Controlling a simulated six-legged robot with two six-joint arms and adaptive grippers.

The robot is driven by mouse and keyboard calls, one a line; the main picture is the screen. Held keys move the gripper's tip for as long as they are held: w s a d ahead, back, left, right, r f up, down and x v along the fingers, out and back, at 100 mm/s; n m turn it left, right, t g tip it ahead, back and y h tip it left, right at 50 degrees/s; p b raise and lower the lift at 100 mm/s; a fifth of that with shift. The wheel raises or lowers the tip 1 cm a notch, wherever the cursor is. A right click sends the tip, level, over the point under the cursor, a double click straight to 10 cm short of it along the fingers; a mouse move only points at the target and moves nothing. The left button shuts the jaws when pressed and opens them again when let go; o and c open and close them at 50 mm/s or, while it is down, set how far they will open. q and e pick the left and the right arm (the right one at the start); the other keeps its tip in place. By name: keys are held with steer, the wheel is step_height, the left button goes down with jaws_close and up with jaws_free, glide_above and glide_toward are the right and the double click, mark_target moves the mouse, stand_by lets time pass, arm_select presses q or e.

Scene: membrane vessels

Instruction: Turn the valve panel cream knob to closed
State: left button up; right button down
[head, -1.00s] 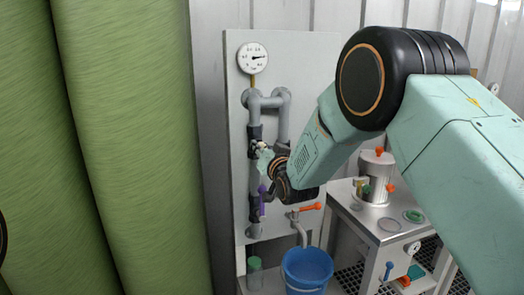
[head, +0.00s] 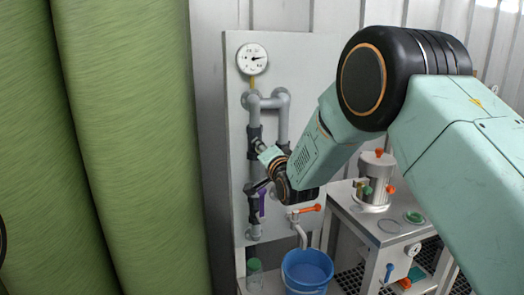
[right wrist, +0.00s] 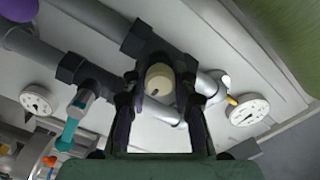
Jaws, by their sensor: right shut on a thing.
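The white valve panel (head: 312,120) carries grey pipes with dark fittings. In the right wrist view, the cream knob (right wrist: 158,76) sits between the two dark fingers of my right gripper (right wrist: 158,92), which is shut on it. A small dark mark shows on the knob's face. In the head view, my right gripper (head: 258,166) reaches the left vertical pipe, with one finger above the other, and hides the knob. My left gripper is not in view.
A round gauge (head: 252,59) sits above the pipes. A purple handle (head: 262,203) and an orange tap lever (head: 311,208) are below my gripper. A blue bucket (head: 307,271) stands under the tap. Green rolls (head: 130,150) fill the left side.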

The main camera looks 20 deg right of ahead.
steer(key=shift+s+a+f, duration=0.1)
steer(key=shift+f, duration=0.3)
steer(key=c, duration=1.4)
jaws_free()
steer(key=shift+o, duration=1.4)
steer(key=shift+r, duration=0.2)
steer(key=shift+o, duration=0.3)
steer(key=shift+r, duration=0.1)
steer(key=s, duration=1.2)
steer(key=shift+d, duration=0.25)
